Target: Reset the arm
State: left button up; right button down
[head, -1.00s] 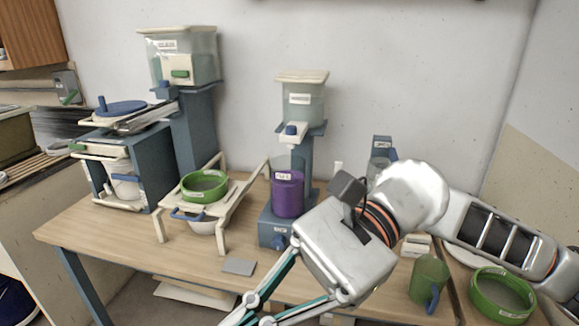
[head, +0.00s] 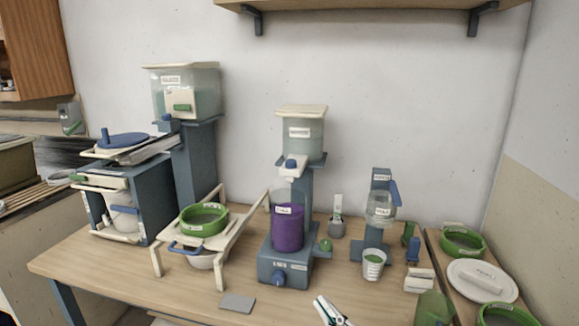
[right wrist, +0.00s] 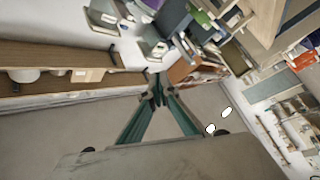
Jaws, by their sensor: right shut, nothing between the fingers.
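The rest of the right arm is out of the head view. My left gripper is not in view.
The wooden table (head: 190,290) bears a purple container (head: 287,230) on a blue stand, a green ring (head: 203,220) on a cream rack, a small white cup (head: 373,264) and a green mug (head: 433,308). A grey pad (head: 237,302) lies near the front edge.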

jog(key=s+d+f+m+g+h, duration=0.2)
jog(key=s+d+f+m, duration=0.2)
jog(key=f, duration=0.6)
jog(key=s+d+f+m+g+h, duration=0.2)
jog(key=s+f, duration=0.5)
jog(key=f, duration=0.4)
jog(key=s+d+f+m+g+h, duration=0.3)
jog(key=s+d+f+m+h, duration=0.1)
jog(key=f, duration=0.7)
jog(key=s+d+m, duration=0.1)
jog(key=d+m, duration=0.1)
jog(key=shift+s+d, duration=0.35)
jog(key=shift+d, duration=0.05)
jog(key=shift+f, duration=0.1)
